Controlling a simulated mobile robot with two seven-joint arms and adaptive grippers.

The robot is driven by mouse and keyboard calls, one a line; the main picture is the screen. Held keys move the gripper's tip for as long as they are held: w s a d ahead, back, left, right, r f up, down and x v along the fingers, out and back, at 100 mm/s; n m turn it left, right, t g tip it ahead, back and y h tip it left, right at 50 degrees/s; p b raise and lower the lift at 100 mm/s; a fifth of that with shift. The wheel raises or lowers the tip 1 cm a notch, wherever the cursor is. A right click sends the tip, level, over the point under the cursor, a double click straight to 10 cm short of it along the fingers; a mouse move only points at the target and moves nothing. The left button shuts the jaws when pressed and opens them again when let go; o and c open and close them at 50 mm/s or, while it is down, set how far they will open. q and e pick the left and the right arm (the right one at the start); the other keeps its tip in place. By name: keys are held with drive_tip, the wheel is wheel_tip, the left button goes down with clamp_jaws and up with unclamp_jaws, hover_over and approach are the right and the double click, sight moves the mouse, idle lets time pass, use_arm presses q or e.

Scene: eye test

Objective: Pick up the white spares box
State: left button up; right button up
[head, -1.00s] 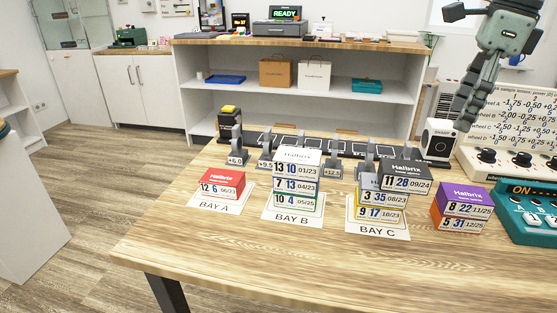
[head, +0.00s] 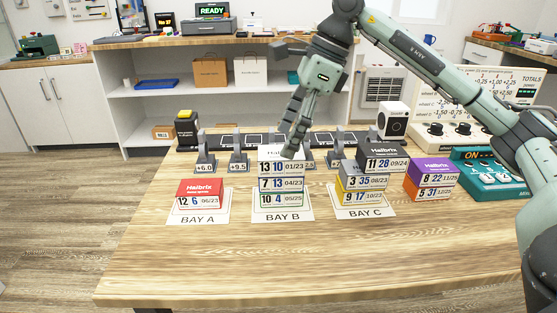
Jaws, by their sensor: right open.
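The white spares box (head: 281,168), labelled 13 10 01/23, lies on top of the stack on the BAY B card. Below it are a box labelled 7 13 (head: 281,184) and a green-edged box labelled 10 4 (head: 281,200). My right gripper (head: 293,147) points down with open fingers, its tips just above or behind the white box's top. I cannot tell whether they touch it. The fingers overlap the box's back edge in the head view, and the jaws hold nothing that I can see. My left gripper is out of view.
A red box (head: 200,194) lies on BAY A. BAY C holds a stack topped by a black box (head: 382,160). A purple box (head: 433,172) sits on an orange one to the right. Grey numbered stands (head: 205,155) line the back. The table's front (head: 300,260) is clear.

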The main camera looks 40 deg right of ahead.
drive_tip(key=shift+d+x, duration=0.15)
drive_tip(key=shift+x, duration=1)
drive_tip(key=shift+d+x, duration=0.1)
drive_tip(key=shift+x, duration=1.1)
